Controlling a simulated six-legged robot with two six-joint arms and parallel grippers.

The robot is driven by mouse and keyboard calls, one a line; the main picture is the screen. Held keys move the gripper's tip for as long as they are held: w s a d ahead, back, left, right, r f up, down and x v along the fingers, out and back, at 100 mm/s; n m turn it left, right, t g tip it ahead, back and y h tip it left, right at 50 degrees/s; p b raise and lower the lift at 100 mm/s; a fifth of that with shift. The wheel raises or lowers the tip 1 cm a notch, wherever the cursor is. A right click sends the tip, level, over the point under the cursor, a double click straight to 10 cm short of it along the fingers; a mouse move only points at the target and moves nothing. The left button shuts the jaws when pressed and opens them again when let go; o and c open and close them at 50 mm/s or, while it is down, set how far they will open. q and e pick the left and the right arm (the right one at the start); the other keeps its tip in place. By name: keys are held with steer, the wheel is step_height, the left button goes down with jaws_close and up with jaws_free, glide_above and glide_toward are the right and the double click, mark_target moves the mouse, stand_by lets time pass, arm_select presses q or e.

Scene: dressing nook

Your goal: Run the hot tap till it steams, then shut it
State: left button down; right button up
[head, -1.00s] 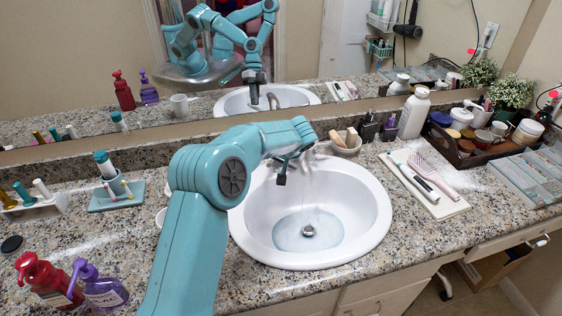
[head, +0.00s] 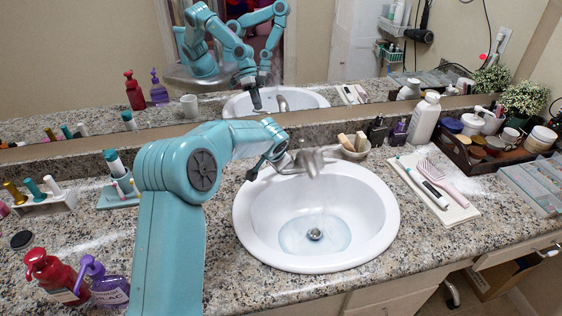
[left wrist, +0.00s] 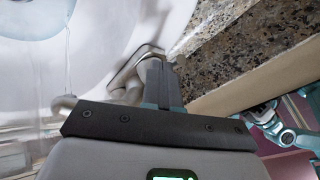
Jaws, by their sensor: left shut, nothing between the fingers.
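The metal tap (head: 308,160) stands at the back rim of the white oval sink (head: 375,215); its outline in the head view is blurred by a pale haze. A shallow pool of bluish water (head: 300,240) lies around the drain. In the left wrist view a thin water stream (left wrist: 68,55) runs down at the left. My left gripper (head: 254,172) is shut and empty, left of the tap over the sink's back-left rim. In the left wrist view its fingers (left wrist: 160,85) are close beside a metal tap part (left wrist: 133,78); contact is unclear. My right gripper is out of view.
Red (head: 52,277) and purple (head: 105,285) pump bottles stand at front left. A small bowl (head: 355,147) and a white bottle (head: 424,118) stand behind the sink. The mirror (head: 340,65) bounds the back.

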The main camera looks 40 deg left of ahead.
arm_select(q)
steer(key=shift+a+r+m, duration=0.1)
steer(key=shift+a+m, duration=0.2)
steer(key=shift+a, duration=0.3)
steer(key=shift+w+a+p, duration=0.1)
steer(key=shift+a+p, duration=0.2)
steer(key=shift+a, duration=0.8)
